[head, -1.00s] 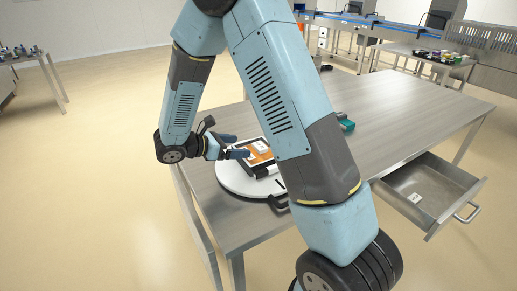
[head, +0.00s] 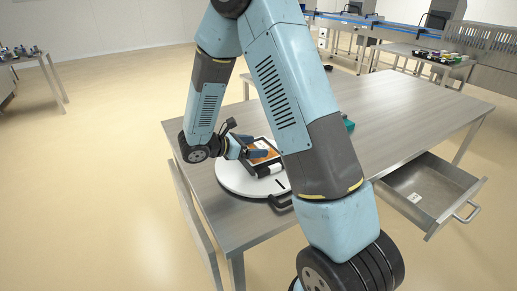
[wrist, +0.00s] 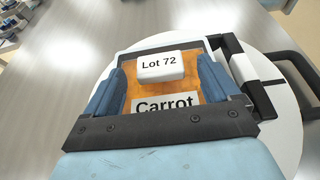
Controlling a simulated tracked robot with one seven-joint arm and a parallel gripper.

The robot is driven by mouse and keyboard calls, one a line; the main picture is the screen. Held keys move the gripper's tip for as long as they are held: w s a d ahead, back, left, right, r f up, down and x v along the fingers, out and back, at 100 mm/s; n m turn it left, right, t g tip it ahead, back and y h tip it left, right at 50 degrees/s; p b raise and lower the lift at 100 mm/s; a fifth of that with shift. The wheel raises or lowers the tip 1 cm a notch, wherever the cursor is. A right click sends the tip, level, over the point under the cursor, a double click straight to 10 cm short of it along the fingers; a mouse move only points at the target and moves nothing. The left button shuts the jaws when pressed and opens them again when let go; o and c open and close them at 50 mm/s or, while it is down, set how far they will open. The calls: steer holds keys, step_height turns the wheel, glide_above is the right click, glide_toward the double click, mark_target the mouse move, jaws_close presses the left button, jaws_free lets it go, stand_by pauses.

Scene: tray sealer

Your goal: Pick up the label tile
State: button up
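A white tile (wrist: 161,66) printed "Lot 72" lies on the orange film of a tray marked "Carrot" (wrist: 166,104) in the wrist view. The tray (head: 259,147) shows in the head view, partly hidden by my arm. My gripper (wrist: 162,68) is open, with one blue finger on each side of the tile and a gap between each finger and the tile. In the head view my gripper (head: 255,153) is low over the tray. I cannot tell its exact height. A second small white tile (head: 414,198) lies in the open drawer.
The tray sits in a dark frame on a round white plate (head: 232,182) with a black handle (wrist: 294,72). The open metal drawer (head: 432,180) sticks out at the table's right. A teal object (head: 349,125) stands behind my arm. The table's far right (head: 420,105) is clear.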

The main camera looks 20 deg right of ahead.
steer(key=shift+s+f, duration=0.1)
steer(key=shift+f, duration=0.1)
steer(key=c, duration=1)
steer(key=shift+c, duration=0.2)
